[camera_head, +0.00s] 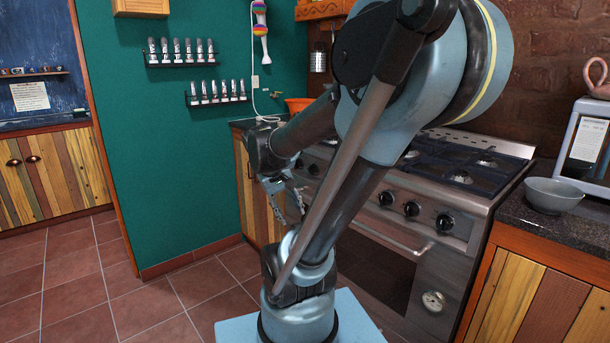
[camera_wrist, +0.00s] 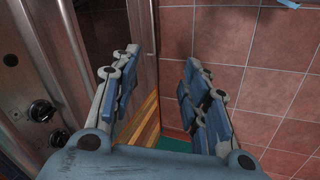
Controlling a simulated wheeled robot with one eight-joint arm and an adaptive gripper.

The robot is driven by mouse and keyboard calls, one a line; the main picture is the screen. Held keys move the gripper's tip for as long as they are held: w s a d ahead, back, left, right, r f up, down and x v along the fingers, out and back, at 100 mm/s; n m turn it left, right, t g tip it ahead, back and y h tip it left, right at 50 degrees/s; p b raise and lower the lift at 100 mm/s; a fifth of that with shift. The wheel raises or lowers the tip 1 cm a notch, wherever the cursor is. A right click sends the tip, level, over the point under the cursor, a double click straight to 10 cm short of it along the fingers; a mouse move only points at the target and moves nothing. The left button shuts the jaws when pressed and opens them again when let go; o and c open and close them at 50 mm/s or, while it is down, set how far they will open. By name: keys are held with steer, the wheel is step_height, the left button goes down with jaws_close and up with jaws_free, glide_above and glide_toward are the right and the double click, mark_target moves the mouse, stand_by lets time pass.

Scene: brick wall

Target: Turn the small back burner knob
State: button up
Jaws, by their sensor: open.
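The stove (camera_head: 425,252) is steel, with a row of black knobs along its front panel. Three knobs show right of my arm: a left one (camera_head: 386,198), a middle one (camera_head: 411,208) and a right one (camera_head: 445,223). More knobs show left of my arm, near one knob (camera_head: 313,169). I cannot tell which knob is for the small back burner. My gripper (camera_head: 289,208) is open and empty, pointing down in front of the stove's left end. In the wrist view, my gripper (camera_wrist: 163,62) is apart from the knobs (camera_wrist: 42,111) at the left. My arm hides part of the panel.
An oven handle (camera_head: 385,238) sticks out below the knobs. A counter with a grey bowl (camera_head: 553,194) stands right of the stove. A wood cabinet (camera_head: 247,190) stands to its left. The tiled floor (camera_head: 100,285) at the left is clear.

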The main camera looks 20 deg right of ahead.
steer(key=w+d+r+h, duration=0.2)
steer(key=w, duration=0.5)
steer(key=w+d+r+g+h, duration=0.1)
steer(key=w+h, duration=0.2)
steer(key=w, duration=0.3)
steer(key=w+d+r+h, duration=0.2)
steer(key=w, duration=0.5)
steer(key=m+h, duration=0.3)
steer(key=h, duration=0.3)
glide_toward(309, 171)
steer(key=shift+g+h, duration=0.3)
steer(key=shift+g, duration=0.1)
steer(key=d, duration=0.5)
steer(key=d+f, duration=0.1)
steer(key=d, duration=0.2)
steer(key=shift+w+d, duration=0.15)
steer(key=c, duration=0.8)
